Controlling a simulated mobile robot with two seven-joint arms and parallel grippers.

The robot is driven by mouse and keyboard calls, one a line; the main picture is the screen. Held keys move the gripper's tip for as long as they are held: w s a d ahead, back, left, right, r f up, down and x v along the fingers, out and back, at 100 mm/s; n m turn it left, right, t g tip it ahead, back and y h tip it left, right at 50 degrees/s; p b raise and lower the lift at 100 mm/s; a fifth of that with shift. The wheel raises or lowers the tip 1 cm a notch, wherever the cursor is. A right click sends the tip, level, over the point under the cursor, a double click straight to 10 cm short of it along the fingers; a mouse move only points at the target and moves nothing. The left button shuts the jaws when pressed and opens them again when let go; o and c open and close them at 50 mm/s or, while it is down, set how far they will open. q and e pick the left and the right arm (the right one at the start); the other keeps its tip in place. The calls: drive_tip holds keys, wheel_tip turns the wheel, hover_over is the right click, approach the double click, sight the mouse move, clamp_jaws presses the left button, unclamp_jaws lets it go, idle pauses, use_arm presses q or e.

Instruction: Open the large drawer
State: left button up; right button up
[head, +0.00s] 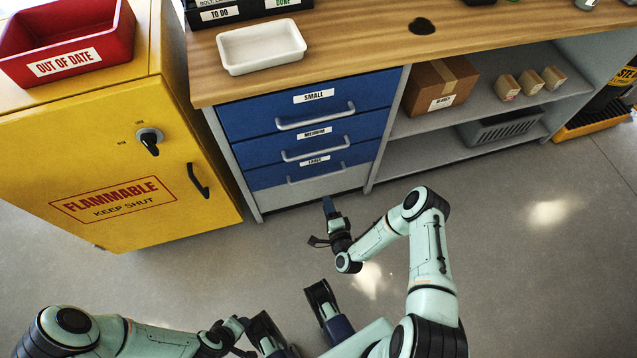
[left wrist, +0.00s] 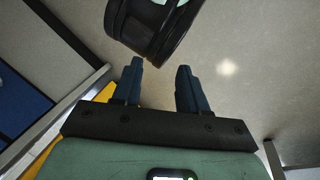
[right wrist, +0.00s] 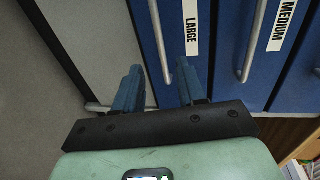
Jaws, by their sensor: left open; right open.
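The large drawer (head: 265,178) is the lowest of the blue drawers and looks shut. Its grey bar handle (head: 317,175) runs across its front below the LARGE label. My right gripper (head: 328,207) is open and empty, low in front of the drawer. In the right wrist view the open fingers (right wrist: 160,68) point toward the drawer (right wrist: 205,50), and its handle (right wrist: 160,40) shows between the fingertips, with no contact visible. My left gripper (left wrist: 159,68) is open and empty, well away from the drawers; its fingers are hard to make out in the head view.
A yellow flammable cabinet (head: 110,190) stands left of the drawers. Open shelves (head: 420,122) with a cardboard box (head: 438,85) and a grey crate (head: 500,130) are on the right. The wooden worktop (head: 360,35) is above. The floor in front of the drawers is clear apart from my arms.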

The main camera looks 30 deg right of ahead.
use_arm(q)
drive_tip(key=w+a+f+t+y+b, duration=0.1)
drive_tip(key=w+a+f+b, duration=0.1)
drive_tip(key=w+f+b, duration=0.1)
drive_tip(key=shift+w+a+f+t, duration=0.3)
drive_tip(key=shift+w+f, duration=0.05)
drive_tip(key=shift+w, duration=0.55)
use_arm(e)
drive_tip(key=x, duration=1.1)
drive_tip(key=shift+w, duration=0.3)
drive_tip(key=shift+f, duration=0.15)
drive_tip(key=shift+c, duration=0.3)
clamp_jaws()
